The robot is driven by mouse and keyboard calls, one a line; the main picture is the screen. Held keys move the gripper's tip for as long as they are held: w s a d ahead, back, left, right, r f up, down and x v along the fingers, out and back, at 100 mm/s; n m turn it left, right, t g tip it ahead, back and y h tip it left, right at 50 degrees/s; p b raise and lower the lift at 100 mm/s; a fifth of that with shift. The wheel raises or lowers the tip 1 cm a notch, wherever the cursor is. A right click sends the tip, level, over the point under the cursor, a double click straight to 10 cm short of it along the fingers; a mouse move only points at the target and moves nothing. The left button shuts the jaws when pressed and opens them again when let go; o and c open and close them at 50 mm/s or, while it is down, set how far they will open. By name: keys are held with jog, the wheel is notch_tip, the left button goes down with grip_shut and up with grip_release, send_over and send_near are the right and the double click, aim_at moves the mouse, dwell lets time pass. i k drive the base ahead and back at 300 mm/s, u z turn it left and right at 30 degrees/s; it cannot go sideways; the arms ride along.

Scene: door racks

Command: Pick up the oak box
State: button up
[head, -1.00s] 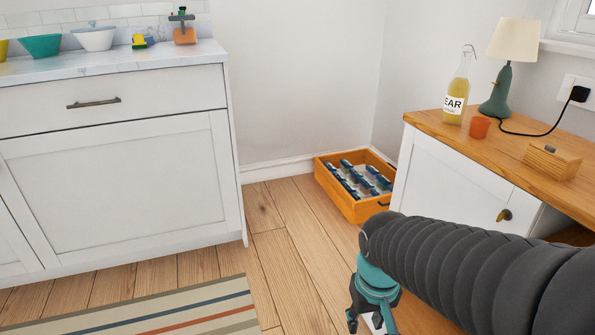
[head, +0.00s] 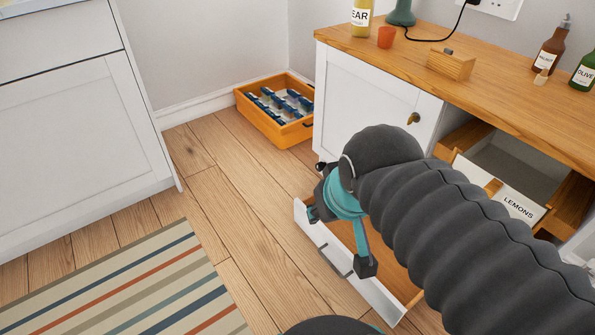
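The oak box (head: 450,65) is a small light-brown wooden box with a small grey piece on its top. It stands on the wooden top of the white cabinet in the head view. My gripper (head: 340,238), teal with dark fingertips, hangs low in front of the cabinet, over a pulled-out lower drawer (head: 370,275). It is below the box and to its left, well apart from it. Its fingers are spread, and I see nothing between them. My arm hides part of the drawer and of the cabinet front.
An orange cup (head: 387,37) and a bottle (head: 361,17) stand left of the box; brown (head: 548,48) and green (head: 584,72) bottles stand right. An open drawer labelled LEMONS (head: 515,203) juts out. A wooden crate (head: 268,121) sits on the floor near a striped rug (head: 130,290).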

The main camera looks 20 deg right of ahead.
aim_at(451, 68)
jog(key=z, duration=1.25)
jog(key=k, duration=1.2)
jog(key=z, duration=0.9)
jog(key=i, duration=0.95)
jog(key=u, duration=0.6)
jog(key=i, duration=0.65)
jog(key=u, duration=0.7)
